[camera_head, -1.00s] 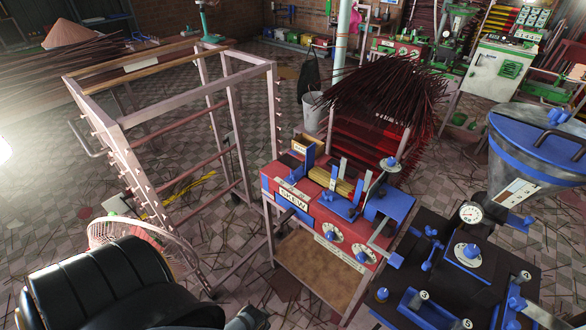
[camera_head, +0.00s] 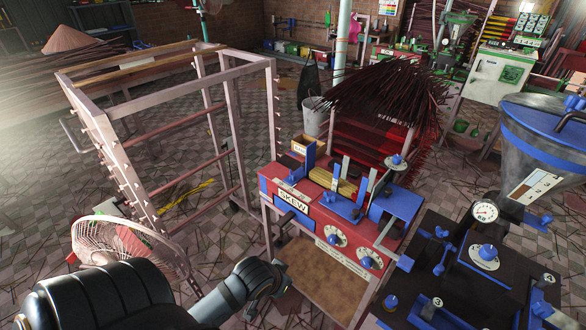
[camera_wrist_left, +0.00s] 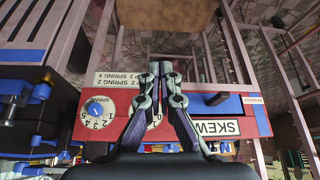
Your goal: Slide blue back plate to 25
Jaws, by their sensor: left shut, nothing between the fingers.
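The red machine (camera_head: 335,222) labelled SKEW stands right of the frame rack. Several blue parts sit on its top, among them a blue upright plate (camera_head: 309,157) at the back left and a blue block (camera_head: 343,205) near the front. I cannot tell which is the back plate, and no 25 mark is readable. My left gripper (camera_head: 280,278) is low in front of the machine, below its SKEW panel. In the wrist view the left gripper (camera_wrist_left: 160,72) is shut and empty, with the red panel (camera_wrist_left: 185,128) behind it. My right gripper is not in view.
A pink metal rack (camera_head: 180,130) stands left of the machine and a round fan (camera_head: 125,245) in front of it. Dark incense sticks (camera_head: 385,92) fan out behind the machine. A dark table with a gauge (camera_head: 484,211) stands at the right.

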